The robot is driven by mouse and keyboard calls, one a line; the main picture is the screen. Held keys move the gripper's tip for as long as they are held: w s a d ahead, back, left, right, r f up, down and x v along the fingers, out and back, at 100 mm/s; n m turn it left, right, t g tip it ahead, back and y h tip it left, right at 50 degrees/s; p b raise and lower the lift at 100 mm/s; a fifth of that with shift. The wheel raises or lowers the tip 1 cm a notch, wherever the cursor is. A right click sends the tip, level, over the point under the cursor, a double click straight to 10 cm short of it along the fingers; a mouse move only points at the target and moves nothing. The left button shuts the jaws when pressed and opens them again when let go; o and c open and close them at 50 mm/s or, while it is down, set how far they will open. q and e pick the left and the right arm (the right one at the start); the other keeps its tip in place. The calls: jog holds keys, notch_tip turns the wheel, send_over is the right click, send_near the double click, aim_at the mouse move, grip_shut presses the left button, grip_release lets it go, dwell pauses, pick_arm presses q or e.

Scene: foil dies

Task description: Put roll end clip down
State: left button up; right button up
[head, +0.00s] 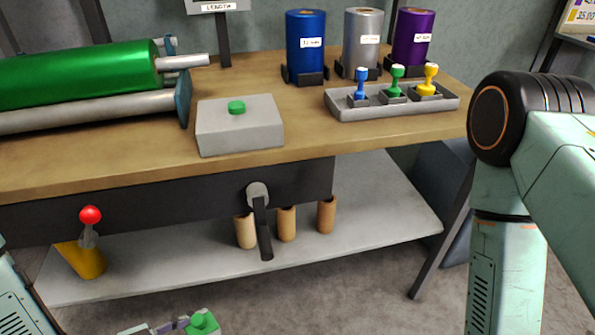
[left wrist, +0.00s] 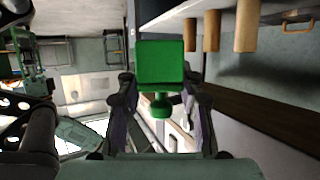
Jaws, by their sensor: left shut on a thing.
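The green roll end clip (left wrist: 160,65) is held between the two fingers of my left gripper (left wrist: 161,88) in the left wrist view. It has a square block and a small round knob. In the head view the green clip (head: 203,322) and my left gripper (head: 170,328) show at the bottom edge, partly cut off, in front of the bench and lower than its top. A green roll (head: 80,72) lies on the bench at the left. My right arm shows at the right edge of the head view, but its gripper is out of view.
The wooden bench (head: 330,135) bears a grey box with a green button (head: 237,107), a stamp tray (head: 392,110) and blue, silver and purple rolls (head: 306,45). Below are a red-knobbed lever (head: 90,215), a crank (head: 262,225) and a shelf (head: 350,225) with brown tubes.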

pick_arm(q)
jog(key=w+r+p, duration=0.1)
jog(key=w+r, duration=0.3)
jog(key=r, duration=0.6)
jog(key=w+r+p, duration=0.2)
jog(key=w+r, duration=0.3)
jog(key=r, duration=0.5)
notch_tip(320, 180, down, 6)
jog(key=s+g, duration=0.1)
jog(key=shift+s+d+m+h, duration=0.15)
jog(key=shift+s+m+h, duration=0.15)
jog(key=shift+s, duration=0.1)
